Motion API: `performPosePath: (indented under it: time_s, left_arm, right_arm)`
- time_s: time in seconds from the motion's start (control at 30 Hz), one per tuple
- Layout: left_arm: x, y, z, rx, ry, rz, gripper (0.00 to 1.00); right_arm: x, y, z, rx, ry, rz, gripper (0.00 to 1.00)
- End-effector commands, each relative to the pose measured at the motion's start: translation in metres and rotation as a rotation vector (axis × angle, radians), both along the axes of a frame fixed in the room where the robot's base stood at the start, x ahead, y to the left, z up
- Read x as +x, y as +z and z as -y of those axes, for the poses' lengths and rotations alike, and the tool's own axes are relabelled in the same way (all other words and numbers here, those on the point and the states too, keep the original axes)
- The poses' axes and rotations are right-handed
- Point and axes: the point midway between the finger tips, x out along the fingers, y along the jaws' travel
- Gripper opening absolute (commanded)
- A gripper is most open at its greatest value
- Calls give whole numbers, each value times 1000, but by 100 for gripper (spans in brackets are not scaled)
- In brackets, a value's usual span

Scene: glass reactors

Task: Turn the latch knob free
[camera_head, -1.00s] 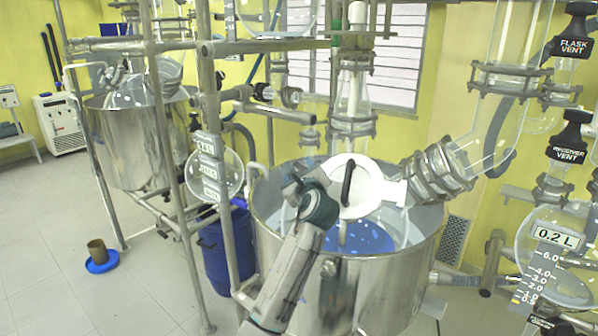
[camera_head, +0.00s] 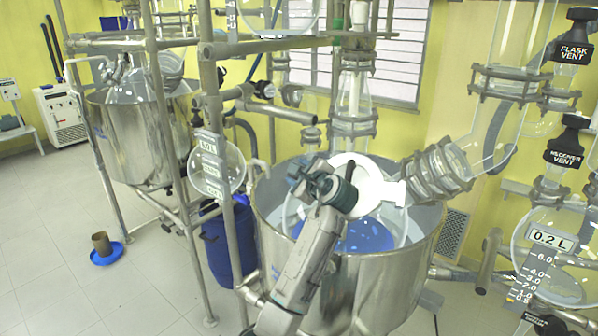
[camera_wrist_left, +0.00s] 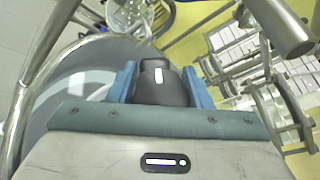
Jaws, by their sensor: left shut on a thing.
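The dark latch knob (camera_wrist_left: 165,84) with a white mark sits between the two blue fingers of my left gripper (camera_wrist_left: 161,80) in the left wrist view. The gripper is shut on it, and the white mark faces the camera. In the head view my left gripper (camera_head: 308,174) is at the left edge of the round white lid (camera_head: 366,190) over the steel vessel. The knob is hidden there behind the gripper and wrist. My right gripper is not in view.
The open steel vessel (camera_head: 385,285) stands under my arm, with blue inside. Metal frame posts (camera_head: 222,200) rise close on the left. Glassware with clamps (camera_head: 437,175) adjoins the lid on the right. A blue drum (camera_head: 228,245) stands on the floor.

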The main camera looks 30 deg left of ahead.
Motion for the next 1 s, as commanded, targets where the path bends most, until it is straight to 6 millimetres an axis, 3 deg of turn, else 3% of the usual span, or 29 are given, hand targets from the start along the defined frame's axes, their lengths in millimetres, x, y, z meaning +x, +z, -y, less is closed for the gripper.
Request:
performPosePath:
  time_s: [0.03,0.07,0.13,0.17,0.53,1.0]
  left_arm:
    - [0,-1,0,-1,1,0,22]
    - [0,-1,0,0,0,-1,51]
    - [0,-1,0,0,0,-1,64]
    - [0,-1,0,0,0,-1,67]
    - [-3,-1,7,0,-3,0,67]
    - [-45,13,78,-3,-4,2,67]
  right_arm:
    - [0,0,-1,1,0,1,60]
    - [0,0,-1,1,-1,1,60]
    - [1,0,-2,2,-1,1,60]
    - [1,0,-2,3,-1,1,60]
    - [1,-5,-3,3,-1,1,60]
    - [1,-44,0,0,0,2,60]
